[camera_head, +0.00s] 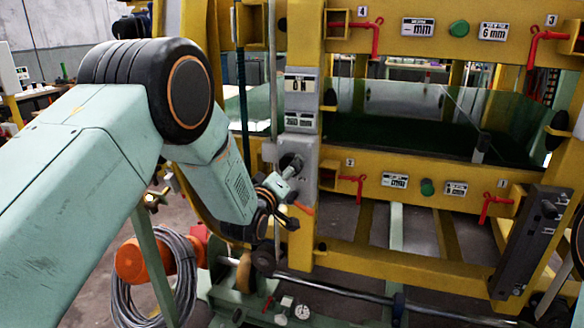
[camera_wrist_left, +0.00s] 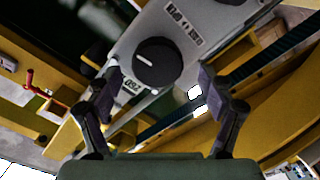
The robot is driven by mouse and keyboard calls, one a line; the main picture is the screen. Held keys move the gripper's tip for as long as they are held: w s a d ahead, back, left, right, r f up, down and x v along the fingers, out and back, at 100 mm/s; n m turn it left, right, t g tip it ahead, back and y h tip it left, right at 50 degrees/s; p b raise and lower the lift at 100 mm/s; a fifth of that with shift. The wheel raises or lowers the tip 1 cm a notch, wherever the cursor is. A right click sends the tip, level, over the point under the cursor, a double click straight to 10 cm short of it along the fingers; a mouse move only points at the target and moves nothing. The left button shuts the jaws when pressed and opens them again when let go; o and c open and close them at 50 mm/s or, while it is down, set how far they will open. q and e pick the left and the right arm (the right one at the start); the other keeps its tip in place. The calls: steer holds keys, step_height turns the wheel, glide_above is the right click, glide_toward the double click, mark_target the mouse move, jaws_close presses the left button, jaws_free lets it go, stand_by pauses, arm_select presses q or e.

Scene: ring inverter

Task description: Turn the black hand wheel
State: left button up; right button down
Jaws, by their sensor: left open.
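The black hand wheel (camera_wrist_left: 157,62) is a round dark knob with a light pointer mark on a grey panel (camera_wrist_left: 190,25) in the left wrist view. In the head view the black wheel (camera_head: 291,160) sits on the grey box at the yellow frame's post, partly covered by my gripper. My left gripper (camera_head: 283,185) is in front of that box. In the left wrist view its two fingers (camera_wrist_left: 160,78) are apart, one on each side of the wheel in the picture. Nothing is held between them. Whether the fingers touch the wheel cannot be told. My right gripper is not in view.
The yellow frame (camera_head: 400,250) fills the right, with red levers (camera_head: 357,183) and green buttons (camera_head: 427,187). A grey cable coil (camera_head: 180,285) and an orange part (camera_head: 132,262) are low left. A horizontal rod (camera_head: 360,294) runs below the frame.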

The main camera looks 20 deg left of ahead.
arm_select(q)
steer(key=w, duration=0.3)
steer(key=shift+w+d, duration=0.1)
steer(key=shift+d, duration=0.2)
steer(key=shift+w+a, duration=0.1)
steer(key=shift+w, duration=0.1)
steer(key=shift+c, duration=0.5)
steer(key=shift+c, duration=0.7)
steer(key=c, duration=0.9)
